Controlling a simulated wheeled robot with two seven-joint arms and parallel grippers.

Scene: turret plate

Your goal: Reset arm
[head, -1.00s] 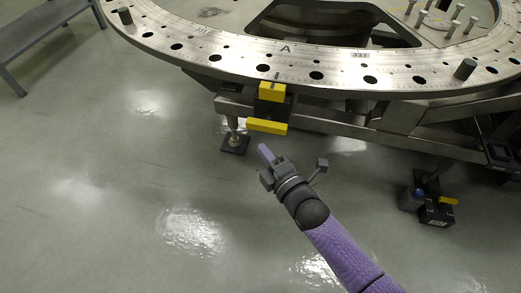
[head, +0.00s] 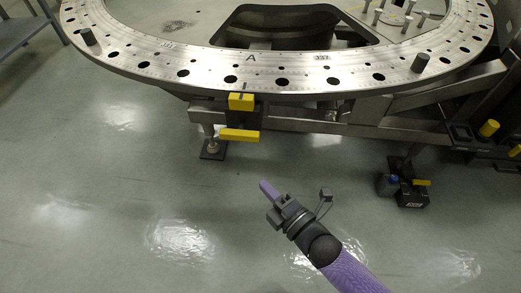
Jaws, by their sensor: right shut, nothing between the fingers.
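My right gripper (head: 269,190) is shut and empty at the end of my purple arm. It is over the open floor, below and to the right of the yellow-marked block on the plate's near edge, and touches nothing. The large metal turret plate (head: 205,62), a ring with holes and the letter A, fills the top of the head view. A yellow block (head: 241,101) sits at its near edge, with a yellow bar (head: 239,134) below it. My left gripper is not in view.
A steel frame (head: 340,126) carries the plate. A black box (head: 411,196) with a yellow handle and a blue part stands on the floor at the right. A grey bench (head: 18,30) is at the top left. The floor (head: 100,210) in front is clear.

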